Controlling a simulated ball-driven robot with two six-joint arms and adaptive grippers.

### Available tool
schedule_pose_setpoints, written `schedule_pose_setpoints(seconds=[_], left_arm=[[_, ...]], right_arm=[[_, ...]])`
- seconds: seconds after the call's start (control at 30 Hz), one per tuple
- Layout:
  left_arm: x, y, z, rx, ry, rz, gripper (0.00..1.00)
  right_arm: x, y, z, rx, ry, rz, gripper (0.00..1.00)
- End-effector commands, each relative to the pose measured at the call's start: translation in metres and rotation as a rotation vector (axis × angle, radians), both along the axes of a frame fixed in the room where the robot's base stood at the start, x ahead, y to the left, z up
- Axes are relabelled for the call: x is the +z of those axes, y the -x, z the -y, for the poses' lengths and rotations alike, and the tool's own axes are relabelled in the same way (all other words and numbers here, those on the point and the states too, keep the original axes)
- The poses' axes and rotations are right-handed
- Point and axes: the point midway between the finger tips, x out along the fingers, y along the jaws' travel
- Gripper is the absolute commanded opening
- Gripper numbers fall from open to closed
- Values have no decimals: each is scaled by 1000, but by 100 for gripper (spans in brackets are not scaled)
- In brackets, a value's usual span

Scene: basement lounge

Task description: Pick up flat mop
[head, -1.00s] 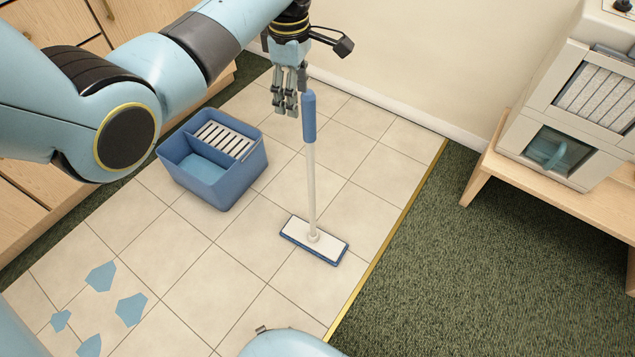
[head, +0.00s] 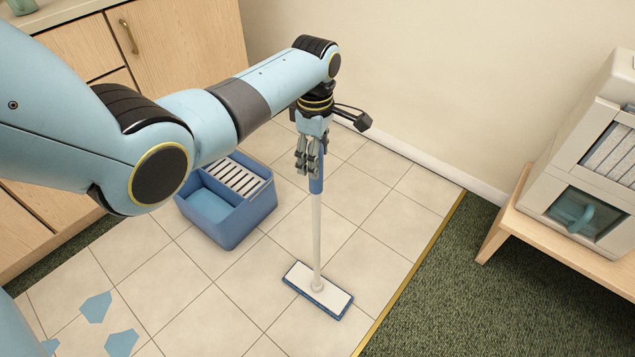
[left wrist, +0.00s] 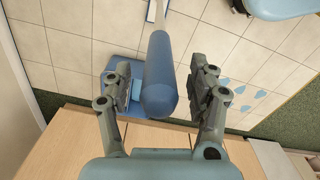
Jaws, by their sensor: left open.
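The flat mop (head: 317,235) stands upright on the tiles, its white and blue flat head (head: 318,290) on the floor and its blue grip at the top. My left gripper (head: 308,158) is at the blue grip in the head view and hides part of it. In the left wrist view the blue grip (left wrist: 160,88) stands between the two open fingers of my left gripper (left wrist: 164,90), with a gap showing on each side. The mop's lower end runs out of the top of that view. My right gripper is not in view.
A blue bucket (head: 228,232) with a slatted wringer stands left of the mop. Blue patches (head: 96,307) lie on the tiles at lower left. Wooden cabinets (head: 185,45) stand at the back left. A wooden bench (head: 508,213) with a machine (head: 580,165) is at right.

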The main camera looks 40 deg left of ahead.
Motion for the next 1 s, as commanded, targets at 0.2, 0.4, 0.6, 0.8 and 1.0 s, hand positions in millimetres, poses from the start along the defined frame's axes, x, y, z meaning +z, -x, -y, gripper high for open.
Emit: schedule_pose_setpoints(seconds=[0.2,0.4,0.6,0.8,1.0], left_arm=[[-25,1,0,0,0,0,59],[-25,1,0,0,0,1,59],[-25,1,0,0,0,0,36],[-25,1,0,0,0,0,9],[-24,0,0,0,-1,3,0]], right_arm=[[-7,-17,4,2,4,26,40],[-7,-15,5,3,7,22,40],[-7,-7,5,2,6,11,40],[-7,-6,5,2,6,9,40],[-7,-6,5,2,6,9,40]])
